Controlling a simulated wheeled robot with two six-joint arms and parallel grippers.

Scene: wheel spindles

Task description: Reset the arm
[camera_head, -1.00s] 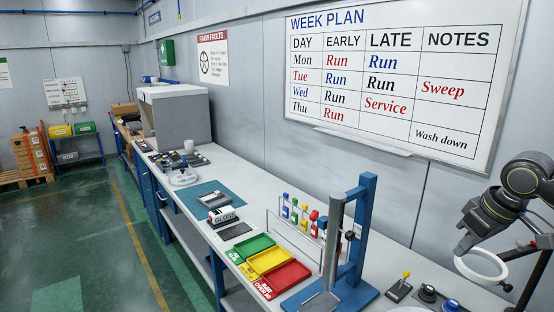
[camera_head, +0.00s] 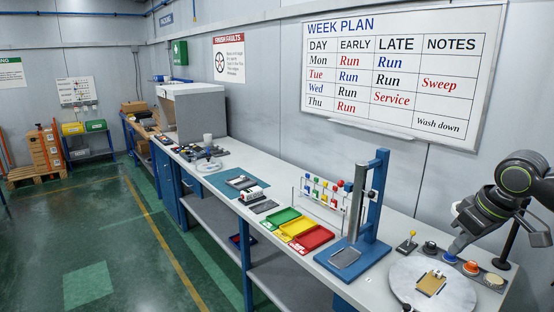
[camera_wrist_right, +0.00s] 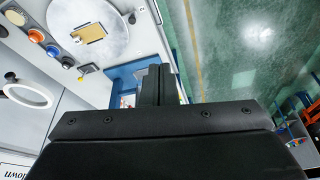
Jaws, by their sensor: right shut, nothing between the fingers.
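My right arm comes in at the right edge of the head view, bent, with its gripper (camera_head: 456,246) slanting down and left over the row of knobs. In the wrist view the two dark fingers (camera_wrist_right: 158,84) lie together with nothing between them. A round pale plate (camera_head: 405,292) on the bench carries a small brown and yellow piece (camera_head: 431,283), apart from the gripper. My left gripper is in neither view.
Near the gripper are a blue stand (camera_head: 373,200), a yellow-topped lever (camera_head: 411,240), an orange knob (camera_head: 471,268) and a beige knob (camera_head: 494,280). A white ring (camera_wrist_right: 28,88) shows in the wrist view. Green, yellow and red trays (camera_head: 310,240) lie left of the stand.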

